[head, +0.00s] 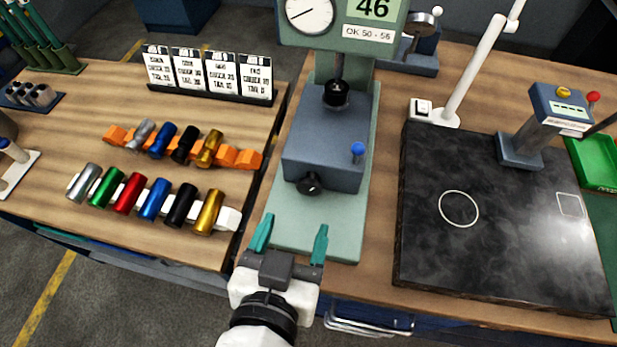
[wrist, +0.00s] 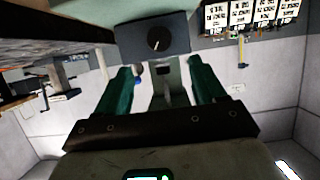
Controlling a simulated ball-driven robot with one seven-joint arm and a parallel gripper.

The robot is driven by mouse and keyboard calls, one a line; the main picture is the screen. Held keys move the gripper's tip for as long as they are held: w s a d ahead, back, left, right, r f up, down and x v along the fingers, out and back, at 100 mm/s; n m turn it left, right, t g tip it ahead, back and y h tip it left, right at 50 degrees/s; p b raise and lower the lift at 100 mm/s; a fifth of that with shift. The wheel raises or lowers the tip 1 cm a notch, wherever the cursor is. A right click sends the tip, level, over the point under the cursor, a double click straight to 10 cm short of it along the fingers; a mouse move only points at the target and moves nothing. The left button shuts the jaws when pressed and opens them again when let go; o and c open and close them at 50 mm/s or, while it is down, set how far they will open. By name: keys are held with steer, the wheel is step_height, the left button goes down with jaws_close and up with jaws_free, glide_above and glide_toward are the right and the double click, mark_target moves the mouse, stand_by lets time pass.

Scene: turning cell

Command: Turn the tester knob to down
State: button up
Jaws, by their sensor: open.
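The tester (head: 323,140) is a pale green machine with a dark grey block, a dial gauge and a display reading 46. Its black round knob (head: 309,184) is on the front face of the grey block, low and left. In the wrist view the knob (wrist: 158,40) shows a small light pointer line, ahead of the jaws and near the middle. My gripper (head: 292,238) has teal fingers spread apart with nothing between them. It is in front of the knob and apart from it. The fingers (wrist: 160,75) also show in the wrist view.
A blue ball-ended lever (head: 358,149) sits right of the knob on the block. Coloured cylinders on a white rack (head: 228,218) and an orange rack (head: 245,158) stand left. A black stone plate (head: 500,225) lies right. Cards (head: 208,75) stand behind left.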

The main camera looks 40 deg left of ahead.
mark_target(308, 188)
steer(key=p+x, duration=0.1)
steer(key=x, duration=0.9)
steer(key=shift+w+f, duration=0.1)
steer(key=shift+f, duration=0.05)
steer(key=shift+c, duration=0.5)
steer(key=c, duration=0.9)
